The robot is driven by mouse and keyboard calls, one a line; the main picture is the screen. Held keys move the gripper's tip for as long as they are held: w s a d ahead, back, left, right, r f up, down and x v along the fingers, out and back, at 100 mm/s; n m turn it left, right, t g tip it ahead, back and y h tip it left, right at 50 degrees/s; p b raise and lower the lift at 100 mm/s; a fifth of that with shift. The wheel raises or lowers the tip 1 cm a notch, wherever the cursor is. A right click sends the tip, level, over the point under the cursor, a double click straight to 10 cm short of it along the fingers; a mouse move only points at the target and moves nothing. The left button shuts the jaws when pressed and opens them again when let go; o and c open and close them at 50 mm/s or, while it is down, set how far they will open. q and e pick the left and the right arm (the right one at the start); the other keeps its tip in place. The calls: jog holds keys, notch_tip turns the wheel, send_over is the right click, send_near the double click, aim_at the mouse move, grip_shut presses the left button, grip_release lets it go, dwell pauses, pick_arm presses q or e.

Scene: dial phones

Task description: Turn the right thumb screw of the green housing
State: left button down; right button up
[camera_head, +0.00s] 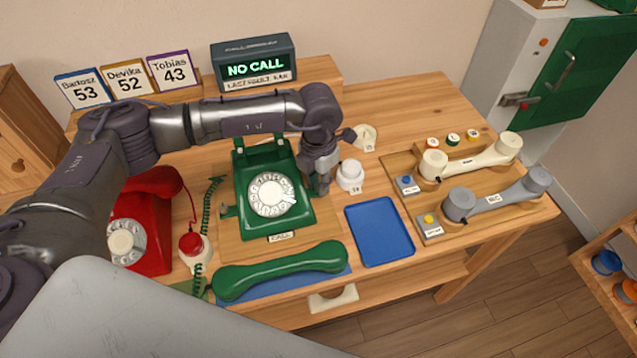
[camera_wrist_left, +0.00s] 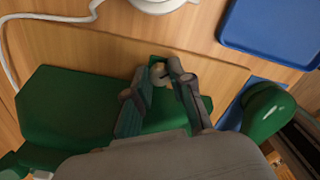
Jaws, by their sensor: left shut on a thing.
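The green housing (camera_head: 243,192) is the body of a green dial phone with a white dial (camera_head: 272,195), in the middle of the table. My left gripper (camera_head: 322,188) reaches down at its right side. In the left wrist view the gripper (camera_wrist_left: 165,72) is shut on the right thumb screw (camera_wrist_left: 160,72), a small pale knob at the edge of the housing (camera_wrist_left: 70,112). The fingers hide most of the screw, so its turn angle cannot be told. The left thumb screw (camera_head: 228,211) sticks out at the housing's left side. My right gripper is not in view.
A white round-topped device (camera_head: 350,176) stands close right of my left gripper. A blue tray (camera_head: 380,232) lies to the right, and the green handset (camera_head: 282,270) lies in front. A red phone (camera_head: 150,225) stands left. A board with two handsets (camera_head: 480,160) is further right.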

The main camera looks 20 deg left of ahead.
pick_arm(q)
jog(key=shift+n, duration=0.9)
jog(key=c, duration=1)
grip_release()
